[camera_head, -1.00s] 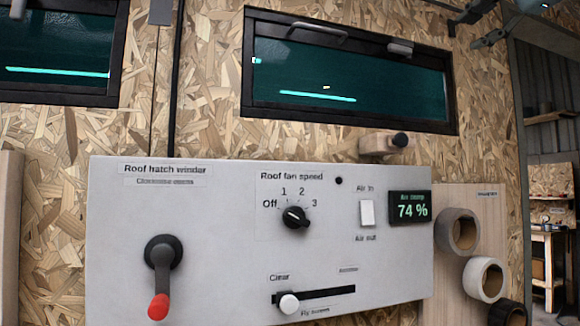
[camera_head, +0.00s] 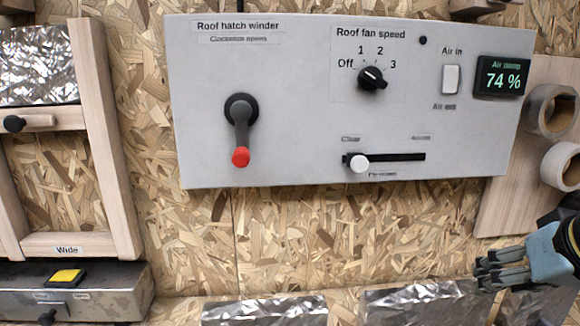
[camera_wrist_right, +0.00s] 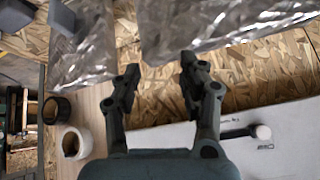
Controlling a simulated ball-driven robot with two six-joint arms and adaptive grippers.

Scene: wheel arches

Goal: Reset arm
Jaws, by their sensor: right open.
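My right gripper (camera_head: 487,270) comes in at the lower right of the head view, below and to the right of the grey control panel (camera_head: 300,120). It is open and empty. In the right wrist view its two fingers (camera_wrist_right: 158,85) stand apart, with chipboard and crinkled foil sheet behind them. Nothing lies between the fingers. My left gripper does not show in either view.
The panel carries a red-tipped winder crank (camera_head: 240,130), a fan knob (camera_head: 372,78), a white rocker switch (camera_head: 451,79), a slider (camera_head: 359,163) and a 74 % display (camera_head: 501,77). Tape rolls (camera_head: 562,166) hang at right. Foil sheets (camera_head: 265,312) lie below. A wooden frame (camera_head: 105,140) stands left.

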